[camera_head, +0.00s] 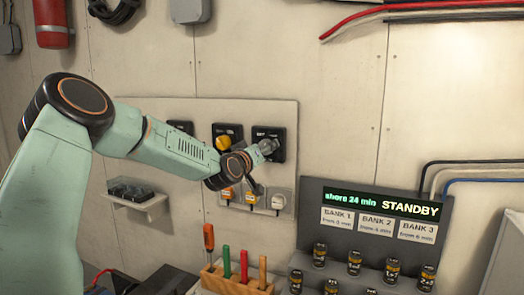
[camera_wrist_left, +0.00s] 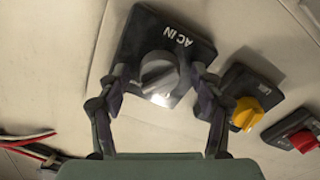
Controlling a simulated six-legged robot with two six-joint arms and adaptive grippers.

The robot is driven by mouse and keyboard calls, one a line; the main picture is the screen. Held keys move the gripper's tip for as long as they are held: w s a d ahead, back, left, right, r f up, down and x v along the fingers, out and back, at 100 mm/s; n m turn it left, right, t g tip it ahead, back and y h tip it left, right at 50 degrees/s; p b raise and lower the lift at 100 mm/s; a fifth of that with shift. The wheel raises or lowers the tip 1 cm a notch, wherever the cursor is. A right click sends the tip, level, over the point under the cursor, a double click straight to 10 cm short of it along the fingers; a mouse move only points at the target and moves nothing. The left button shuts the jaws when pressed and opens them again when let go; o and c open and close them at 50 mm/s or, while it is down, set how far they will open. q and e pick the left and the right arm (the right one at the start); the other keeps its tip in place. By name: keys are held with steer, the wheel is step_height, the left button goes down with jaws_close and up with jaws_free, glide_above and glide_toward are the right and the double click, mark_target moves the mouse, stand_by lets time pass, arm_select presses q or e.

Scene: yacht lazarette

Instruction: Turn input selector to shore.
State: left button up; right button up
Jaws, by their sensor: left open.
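The input selector (camera_wrist_left: 175,38) is a black square plate lettered "AC IN" with a round grey knob (camera_wrist_left: 160,72). It also shows on the wall panel in the head view (camera_head: 271,134). My left gripper (camera_wrist_left: 158,84) is open, with one finger on each side of the grey knob; I cannot tell whether either finger touches it. In the head view, my left gripper (camera_head: 263,165) is in front of the selector and partly hides its lower part. The knob's position marks are not readable. My right gripper is not in view.
A yellow-knobbed switch (camera_wrist_left: 247,113) and a red-knobbed switch (camera_wrist_left: 303,141) are beside the selector. Below the panel are a wooden rack (camera_head: 237,280) of colored-handled tools and a display (camera_head: 380,205) reading "shore 24 min" and "STANDBY". A small shelf (camera_head: 138,201) juts out at left.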

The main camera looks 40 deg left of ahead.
arm_select(q)
step_height(320, 180, up, 10)
steer(key=shift+r, duration=0.1)
stand_by(0.4)
steer(key=shift+s, duration=0.25)
steer(key=shift+w, duration=0.2)
steer(key=shift+f, duration=0.2)
